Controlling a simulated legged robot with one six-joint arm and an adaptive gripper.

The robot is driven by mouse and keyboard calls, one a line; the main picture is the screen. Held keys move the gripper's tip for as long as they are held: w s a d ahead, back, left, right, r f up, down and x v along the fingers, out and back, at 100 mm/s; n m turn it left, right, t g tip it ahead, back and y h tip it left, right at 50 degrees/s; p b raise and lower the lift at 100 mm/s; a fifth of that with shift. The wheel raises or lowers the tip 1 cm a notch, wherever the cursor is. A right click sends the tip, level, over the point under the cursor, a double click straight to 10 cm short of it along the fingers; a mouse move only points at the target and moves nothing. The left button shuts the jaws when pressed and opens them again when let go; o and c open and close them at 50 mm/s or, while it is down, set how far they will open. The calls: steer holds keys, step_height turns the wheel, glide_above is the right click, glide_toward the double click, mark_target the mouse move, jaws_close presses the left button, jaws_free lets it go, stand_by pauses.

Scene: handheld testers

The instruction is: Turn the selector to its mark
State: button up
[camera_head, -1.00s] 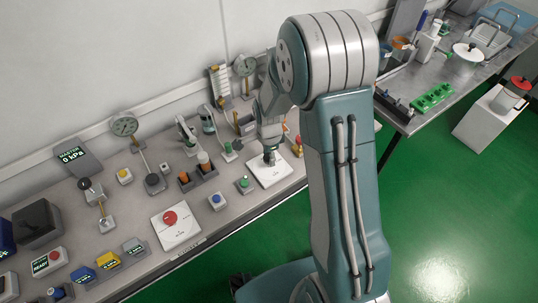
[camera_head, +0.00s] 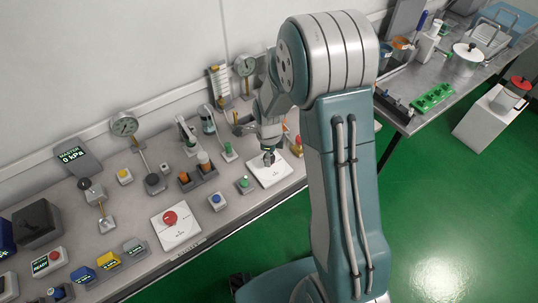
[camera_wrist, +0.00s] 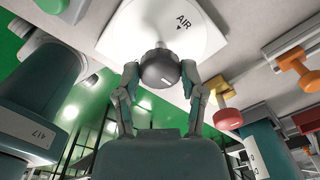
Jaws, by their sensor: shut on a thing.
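The selector is a dark round knob (camera_wrist: 158,68) with a short white line on it. It stands on a white plate (camera_wrist: 130,22) printed "AIR" beside a small black triangle. In the wrist view the knob's white line does not point at that triangle. My gripper (camera_wrist: 160,74) has one finger on each side of the knob and is shut on it. In the head view my gripper (camera_head: 268,154) is over the white plate (camera_head: 272,176) at the bench's front edge; the knob is mostly hidden there.
A green button (camera_head: 244,184) and a blue button (camera_head: 217,200) stand left of the plate. A red knob on another white plate (camera_head: 185,236) is farther left. A red mushroom button (camera_wrist: 228,118) is close by in the wrist view.

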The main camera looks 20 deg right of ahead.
stand_by(0.3)
steer(key=o, duration=1.1)
steer(key=shift+f, duration=0.1)
steer(key=shift+o, duration=0.2)
step_height(320, 180, up, 12)
steer(key=shift+w, duration=0.1)
